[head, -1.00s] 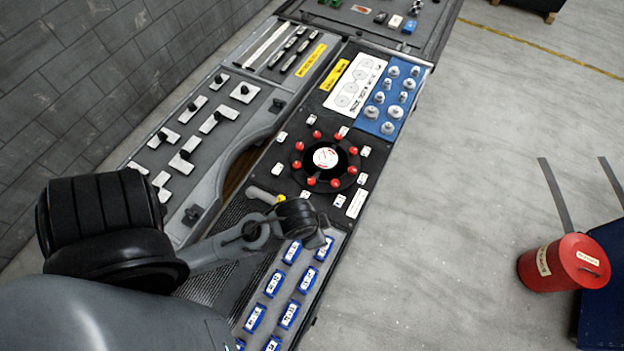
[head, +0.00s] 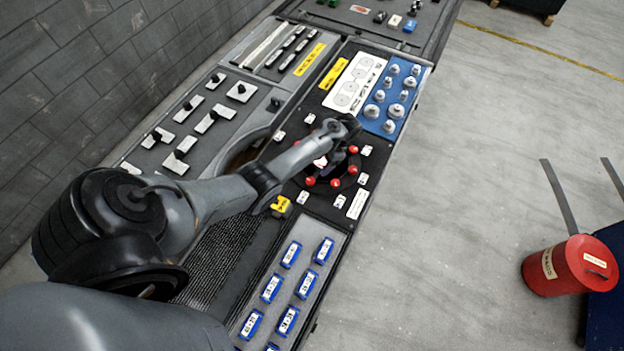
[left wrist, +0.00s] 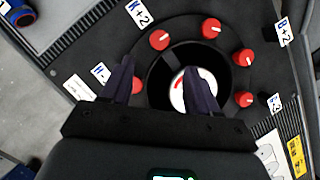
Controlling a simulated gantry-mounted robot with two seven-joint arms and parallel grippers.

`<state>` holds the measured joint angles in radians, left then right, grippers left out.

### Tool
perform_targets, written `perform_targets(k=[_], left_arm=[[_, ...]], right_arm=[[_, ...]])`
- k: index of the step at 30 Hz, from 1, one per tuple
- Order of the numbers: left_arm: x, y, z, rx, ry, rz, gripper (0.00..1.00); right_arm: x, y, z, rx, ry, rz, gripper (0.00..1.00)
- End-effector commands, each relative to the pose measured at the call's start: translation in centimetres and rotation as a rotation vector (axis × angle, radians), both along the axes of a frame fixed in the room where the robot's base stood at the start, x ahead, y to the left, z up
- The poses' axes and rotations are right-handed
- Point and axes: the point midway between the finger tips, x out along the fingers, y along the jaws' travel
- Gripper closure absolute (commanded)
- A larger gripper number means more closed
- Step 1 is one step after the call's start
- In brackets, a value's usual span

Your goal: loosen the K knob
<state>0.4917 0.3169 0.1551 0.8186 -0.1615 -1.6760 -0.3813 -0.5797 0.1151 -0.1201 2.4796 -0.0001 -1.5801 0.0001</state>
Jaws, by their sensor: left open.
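The round dial (head: 322,186) is a black ring of red knobs around a white centre, set in the black console panel. My left gripper (head: 338,158) is over its far side and hides part of it. In the left wrist view the two dark fingers (left wrist: 160,80) are spread, with nothing clasped. A red knob (left wrist: 136,85) shows beside the inner side of the left finger, near a label starting with H. Another red knob (left wrist: 159,40) lies beyond the fingers, near a label (left wrist: 139,13) that reads K+2 or N+2. I cannot tell surely which knob is K. My right gripper is not in view.
A blue panel with silver knobs (head: 396,95) lies beyond the dial, and blue labelled blocks (head: 291,254) lie on the near side. Black toggles on white plates (head: 209,121) stand to the left. A red canister (head: 570,266) is apart on the right. The grey floor between is clear.

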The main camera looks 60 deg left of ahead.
Motion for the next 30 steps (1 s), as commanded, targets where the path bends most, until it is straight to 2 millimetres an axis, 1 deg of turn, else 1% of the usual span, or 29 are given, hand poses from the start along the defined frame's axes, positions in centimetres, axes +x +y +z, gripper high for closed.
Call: perform_targets(k=[4, 8, 18, 21, 24, 30], left_arm=[[0.1, 0.3, -0.4, -0.022, 0.020, 0.006, 0.39], [-0.3, 0.5, -1.5, -0.026, 0.025, 0.006, 0.39], [-2.3, 0.9, -6.6, -0.025, 0.025, 0.006, 0.39], [-2.8, 1.0, -7.9, -0.025, 0.023, 0.006, 0.39], [-3.3, 1.1, -8.9, -0.024, 0.024, 0.006, 0.39], [-3.8, 1.2, -9.9, -0.025, 0.022, 0.006, 0.39]], right_arm=[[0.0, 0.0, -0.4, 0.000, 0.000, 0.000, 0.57], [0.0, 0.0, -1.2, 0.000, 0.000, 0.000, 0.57], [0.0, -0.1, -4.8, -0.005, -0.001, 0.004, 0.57], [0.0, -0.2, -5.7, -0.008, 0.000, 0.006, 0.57], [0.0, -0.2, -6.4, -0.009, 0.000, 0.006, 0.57], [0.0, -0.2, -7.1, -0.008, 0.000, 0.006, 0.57]])
